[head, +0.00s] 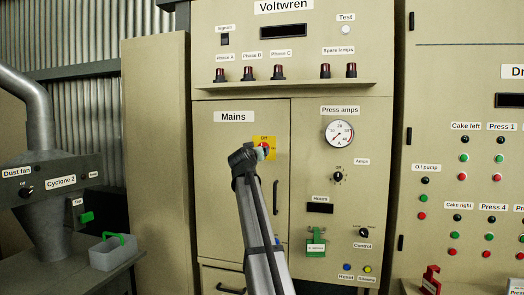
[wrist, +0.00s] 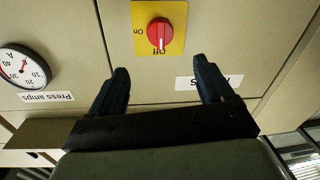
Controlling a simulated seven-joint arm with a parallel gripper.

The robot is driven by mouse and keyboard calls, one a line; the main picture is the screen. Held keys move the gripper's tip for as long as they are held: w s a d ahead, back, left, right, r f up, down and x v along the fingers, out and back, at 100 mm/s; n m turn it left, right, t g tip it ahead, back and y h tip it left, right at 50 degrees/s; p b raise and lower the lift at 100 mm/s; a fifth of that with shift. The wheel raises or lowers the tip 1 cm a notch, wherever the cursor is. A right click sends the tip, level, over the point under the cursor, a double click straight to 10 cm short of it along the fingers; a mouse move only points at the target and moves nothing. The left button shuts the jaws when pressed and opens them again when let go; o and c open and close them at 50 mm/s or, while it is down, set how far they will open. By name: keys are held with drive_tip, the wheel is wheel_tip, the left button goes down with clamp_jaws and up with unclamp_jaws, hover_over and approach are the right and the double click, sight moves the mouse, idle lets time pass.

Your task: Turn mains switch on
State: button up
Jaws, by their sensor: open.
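The mains switch is a red rotary knob (wrist: 160,34) on a yellow plate (wrist: 172,12) fixed to the beige Mains door (head: 220,180). The wrist view sees it upside down. The knob's pale mark lines up with the "Off" label, and "On" is at the plate's side. My gripper (wrist: 161,72) is open and empty, its two dark fingers spread on either side of the knob's line and apart from it. In the head view my gripper (head: 260,152) is in front of the yellow plate (head: 269,141) and partly hides the knob.
A Press amps dial (head: 339,133) and a selector knob (head: 338,177) are to the right of the door. A dark door handle (head: 276,197) is below the switch. A ledge (head: 300,87) with lamps juts out above.

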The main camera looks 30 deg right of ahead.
drive_tip(key=x, duration=1.3)
drive_tip(key=shift+w+d, duration=0.2)
drive_tip(key=shift+w, duration=0.05)
clamp_jaws()
idle(0.4)
